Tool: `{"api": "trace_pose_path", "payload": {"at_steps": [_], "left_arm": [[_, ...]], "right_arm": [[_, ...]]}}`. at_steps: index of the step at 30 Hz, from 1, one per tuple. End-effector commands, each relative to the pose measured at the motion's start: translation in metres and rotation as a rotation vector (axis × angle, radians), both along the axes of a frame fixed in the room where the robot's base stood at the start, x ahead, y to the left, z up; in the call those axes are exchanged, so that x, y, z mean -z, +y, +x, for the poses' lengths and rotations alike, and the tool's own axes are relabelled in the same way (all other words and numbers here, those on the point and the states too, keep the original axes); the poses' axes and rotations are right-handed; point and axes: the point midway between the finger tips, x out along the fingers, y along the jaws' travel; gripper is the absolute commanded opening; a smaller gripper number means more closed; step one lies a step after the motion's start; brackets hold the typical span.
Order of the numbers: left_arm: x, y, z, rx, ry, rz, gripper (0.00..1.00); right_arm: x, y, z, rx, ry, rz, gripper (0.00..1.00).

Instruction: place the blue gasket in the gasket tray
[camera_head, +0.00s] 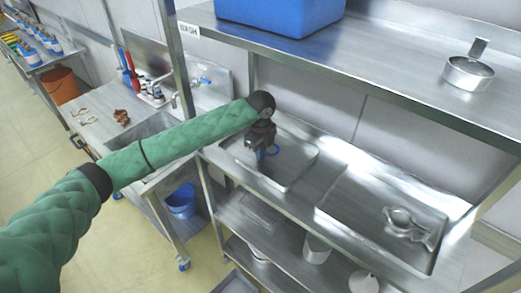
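The blue gasket (274,151) is a small thin ring at the fingertips of my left gripper (261,150). The gripper points down, dark, with its fingers closed at the ring's edge, and part of the ring is hidden behind them. Both are over the left metal tray (300,178), a shallow rectangular tray on the middle steel shelf. I cannot tell whether the gasket touches the tray floor. No label shows which tray is the gasket tray. My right gripper is not in view.
A second tray (345,222) to the right holds metal parts (405,222). The upper shelf (390,70) overhangs behind, with a blue bin (280,14) and a metal cup (468,73). A sink counter (100,105) stands at left, with a blue bucket (181,201) below.

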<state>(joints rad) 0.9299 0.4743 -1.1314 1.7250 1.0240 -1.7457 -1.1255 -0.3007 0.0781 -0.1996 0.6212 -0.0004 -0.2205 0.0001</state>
Motion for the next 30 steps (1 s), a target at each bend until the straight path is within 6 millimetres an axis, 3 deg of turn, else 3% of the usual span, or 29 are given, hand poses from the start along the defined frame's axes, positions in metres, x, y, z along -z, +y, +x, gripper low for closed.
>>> {"api": "trace_pose_path", "payload": {"at_steps": [6,10,23,30], "left_arm": [[0.003,0.000,0.000,0.000,0.000,0.000,0.00],[0.003,0.000,0.000,0.000,0.000,0.000,0.26],[-0.003,0.000,0.000,0.000,-0.001,0.001,0.26],[-0.037,0.000,0.001,0.000,-0.004,0.000,0.26]], "right_arm": [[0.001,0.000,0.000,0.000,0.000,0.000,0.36],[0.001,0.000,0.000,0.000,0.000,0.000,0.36],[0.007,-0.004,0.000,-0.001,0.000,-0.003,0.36],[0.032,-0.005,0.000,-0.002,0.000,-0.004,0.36]]}}
